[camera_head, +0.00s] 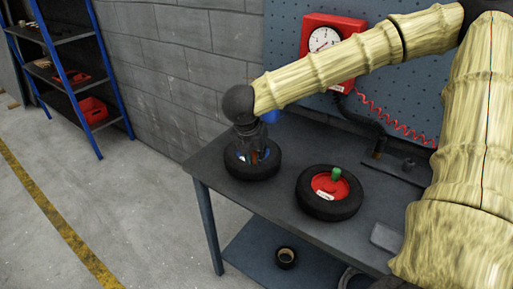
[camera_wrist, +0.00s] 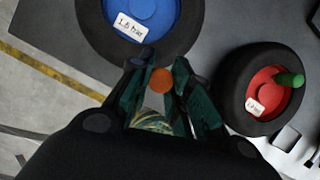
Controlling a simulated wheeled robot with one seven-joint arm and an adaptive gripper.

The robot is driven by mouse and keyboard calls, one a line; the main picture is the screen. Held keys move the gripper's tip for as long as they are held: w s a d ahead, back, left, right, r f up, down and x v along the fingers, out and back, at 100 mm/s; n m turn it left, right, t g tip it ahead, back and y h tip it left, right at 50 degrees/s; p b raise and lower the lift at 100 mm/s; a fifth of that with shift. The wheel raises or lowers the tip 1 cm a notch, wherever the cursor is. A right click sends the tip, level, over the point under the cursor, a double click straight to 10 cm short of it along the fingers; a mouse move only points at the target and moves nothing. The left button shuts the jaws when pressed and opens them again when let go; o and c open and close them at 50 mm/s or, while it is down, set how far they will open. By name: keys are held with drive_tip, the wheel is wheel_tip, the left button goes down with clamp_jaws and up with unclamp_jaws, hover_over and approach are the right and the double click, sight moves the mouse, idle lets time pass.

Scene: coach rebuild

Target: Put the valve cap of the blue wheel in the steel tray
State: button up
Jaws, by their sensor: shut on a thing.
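The blue wheel (camera_wrist: 140,15) lies flat on the bench with a black tyre and a "1.6 bar" label. In the head view its tyre (camera_head: 253,174) sits at the bench's left end, its hub mostly hidden by my gripper (camera_head: 252,152). In the wrist view my gripper (camera_wrist: 160,82) is shut on a round orange cap (camera_wrist: 161,80), which shows in front of the tyre's near edge. I cannot tell whether the cap is clear of a valve stem. A grey flat piece (camera_head: 387,237), perhaps the steel tray, lies at the bench's front right, partly hidden by my arm.
A red wheel (camera_head: 330,192) with an upright green cap (camera_head: 336,174) lies right of the blue wheel. A red gauge box (camera_head: 329,46) with a coiled hose hangs behind. Dark tools lie at the back right. Bare bench shows between the wheels and the grey piece.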

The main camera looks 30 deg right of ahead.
drive_tip(key=shift+s+p+v, duration=0.2)
drive_tip(key=shift+p+v, duration=0.65)
drive_tip(key=shift+v, duration=0.35)
drive_tip(key=shift+s+p+v, duration=0.2)
drive_tip(key=shift+p+v, duration=0.65)
drive_tip(key=shift+v, duration=0.4)
drive_tip(key=shift+a+f, duration=0.1)
drive_tip(key=shift+f, duration=0.05)
